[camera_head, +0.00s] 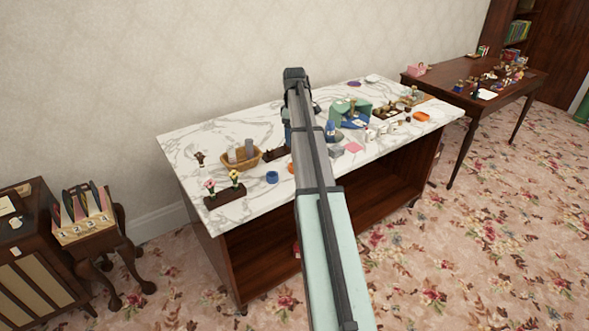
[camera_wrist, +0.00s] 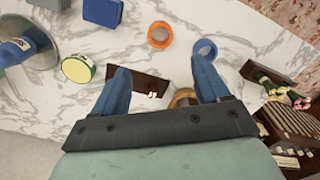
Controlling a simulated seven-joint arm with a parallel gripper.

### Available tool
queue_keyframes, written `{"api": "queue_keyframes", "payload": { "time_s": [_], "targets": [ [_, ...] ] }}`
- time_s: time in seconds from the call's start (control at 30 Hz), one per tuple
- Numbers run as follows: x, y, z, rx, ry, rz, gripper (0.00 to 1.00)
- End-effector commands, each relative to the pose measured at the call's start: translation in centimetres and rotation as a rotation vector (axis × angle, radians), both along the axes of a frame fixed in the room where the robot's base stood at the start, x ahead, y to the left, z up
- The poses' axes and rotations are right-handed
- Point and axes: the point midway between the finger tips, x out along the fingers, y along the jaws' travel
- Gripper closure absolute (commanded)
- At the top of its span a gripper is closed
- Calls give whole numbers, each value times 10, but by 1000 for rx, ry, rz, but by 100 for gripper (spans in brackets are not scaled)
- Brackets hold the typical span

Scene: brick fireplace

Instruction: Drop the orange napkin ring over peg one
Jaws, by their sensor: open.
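The orange ring (camera_wrist: 160,35) lies flat on the marble top in the wrist view, just beyond my fingertips. In the head view only part of the orange ring (camera_head: 291,168) shows beside my arm. My gripper (camera_wrist: 160,68) is open and empty, its two blue fingers spread wide. A dark brown base (camera_wrist: 151,86) with small white labels lies below, between the fingers in the picture. The brown base (camera_head: 275,154) also shows in the head view. I cannot make out which peg is peg one.
A blue ring (camera_wrist: 206,47) lies by the right fingertip in the picture. A flower planter (camera_head: 225,195) and a basket (camera_head: 241,158) stand to the left on the table. A round green-and-yellow tin (camera_wrist: 78,68) and blue blocks (camera_wrist: 103,11) are to the left in the wrist view.

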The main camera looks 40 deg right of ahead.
Motion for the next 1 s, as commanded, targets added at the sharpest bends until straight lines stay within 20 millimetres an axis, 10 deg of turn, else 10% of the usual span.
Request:
{"api": "queue_keyframes", "payload": {
  "time_s": [1.0],
  "targets": [
    [-1,1,-107,0,1,3,25]
  ]
}}
